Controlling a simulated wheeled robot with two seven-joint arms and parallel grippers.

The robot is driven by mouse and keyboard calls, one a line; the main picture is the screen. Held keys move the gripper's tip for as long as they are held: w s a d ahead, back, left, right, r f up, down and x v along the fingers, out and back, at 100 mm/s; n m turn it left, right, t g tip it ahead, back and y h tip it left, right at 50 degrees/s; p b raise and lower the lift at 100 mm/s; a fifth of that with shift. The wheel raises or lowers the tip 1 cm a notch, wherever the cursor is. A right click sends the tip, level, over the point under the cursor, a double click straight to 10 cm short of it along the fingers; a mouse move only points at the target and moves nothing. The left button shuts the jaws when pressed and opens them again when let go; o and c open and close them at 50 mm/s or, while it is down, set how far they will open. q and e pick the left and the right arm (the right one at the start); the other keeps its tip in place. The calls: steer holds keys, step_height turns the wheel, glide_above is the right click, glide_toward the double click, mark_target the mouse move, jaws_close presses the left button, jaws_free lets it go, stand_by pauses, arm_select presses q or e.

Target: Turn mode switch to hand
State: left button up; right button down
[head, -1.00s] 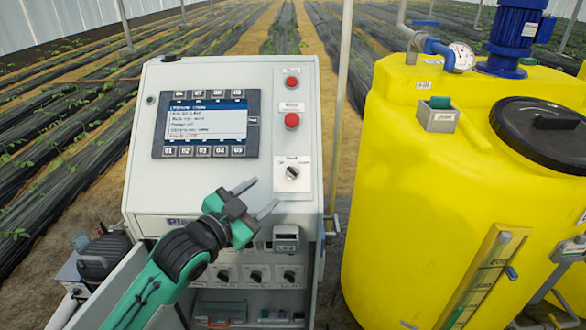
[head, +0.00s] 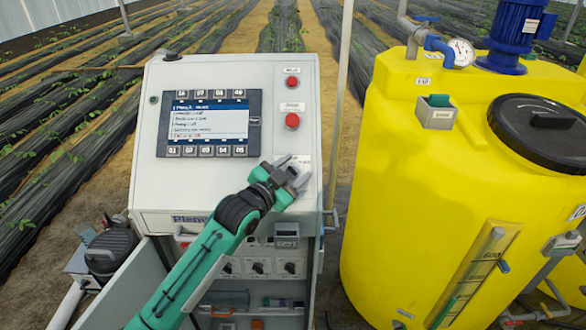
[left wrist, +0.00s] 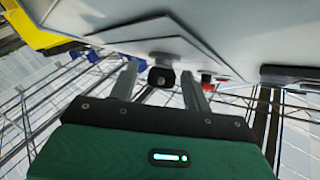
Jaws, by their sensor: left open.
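The mode switch (left wrist: 162,77), a black knob, stands out from the sloped face of the grey control cabinet (head: 230,80). In the left wrist view it lies between the two fingers of my left gripper (left wrist: 159,82), with a gap on each side. In the head view my left gripper (head: 294,170) reaches up from below, its fingertips over the switch's place. The gripper is open and holds nothing. In the head view the gripper largely hides the switch and covers part of its label, so I cannot read the knob's position. My right gripper is not in view.
Red buttons (head: 292,120) sit above the switch, and a display with keys (head: 208,122) is to their left. Small knobs (head: 258,267) are lower down. An open cabinet door (head: 125,290) stands at lower left. A yellow tank (head: 400,180) stands to the right.

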arm_select(q)
steer(key=c, duration=1)
